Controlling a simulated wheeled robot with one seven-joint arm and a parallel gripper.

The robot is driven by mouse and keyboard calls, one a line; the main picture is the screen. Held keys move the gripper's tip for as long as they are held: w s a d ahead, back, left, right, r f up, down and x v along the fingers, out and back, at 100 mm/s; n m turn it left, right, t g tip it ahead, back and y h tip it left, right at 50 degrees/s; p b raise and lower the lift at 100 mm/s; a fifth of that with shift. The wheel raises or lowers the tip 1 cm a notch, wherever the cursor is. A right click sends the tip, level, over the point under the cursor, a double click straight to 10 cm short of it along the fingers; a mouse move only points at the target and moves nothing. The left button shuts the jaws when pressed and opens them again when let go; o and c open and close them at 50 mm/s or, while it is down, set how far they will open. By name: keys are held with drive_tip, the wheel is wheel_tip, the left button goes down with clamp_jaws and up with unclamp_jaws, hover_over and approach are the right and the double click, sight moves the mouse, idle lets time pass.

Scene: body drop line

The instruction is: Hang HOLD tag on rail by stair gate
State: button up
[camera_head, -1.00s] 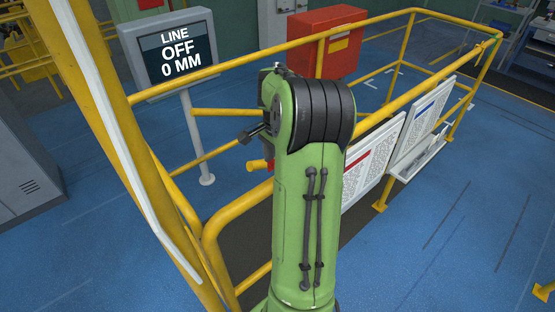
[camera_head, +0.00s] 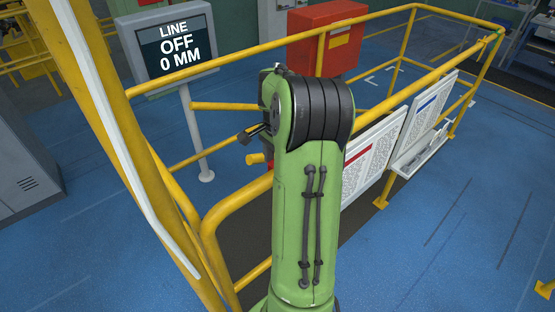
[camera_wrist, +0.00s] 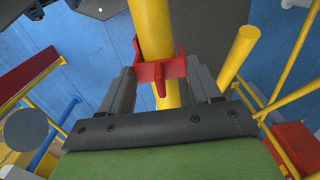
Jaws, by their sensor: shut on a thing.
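A red hooked piece (camera_wrist: 146,72), which I take to be the top of the HOLD tag, sits between my gripper's fingers in the wrist view. My gripper (camera_wrist: 160,74) is shut on it. Its prongs lie on either side of a yellow rail (camera_wrist: 151,25). I cannot tell whether it rests on the rail or is just above it. No lettering of the tag shows.
A grey display (camera_head: 178,48) reading LINE OFF 0 MM stands at the left. A red box (camera_head: 328,35) is mounted on the yellow railing (camera_head: 395,92). White notice boards (camera_head: 372,155) hang on its right side. A thick yellow post (camera_head: 100,110) rises close at the left. Blue floor lies open at the right.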

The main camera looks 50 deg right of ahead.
drive_tip(key=shift+f, duration=0.35)
drive_tip(key=o, duration=1.4)
drive_tip(key=shift+r, duration=0.1)
wheel_tip(320, 180, up, 6)
drive_tip(key=p, duration=0.5)
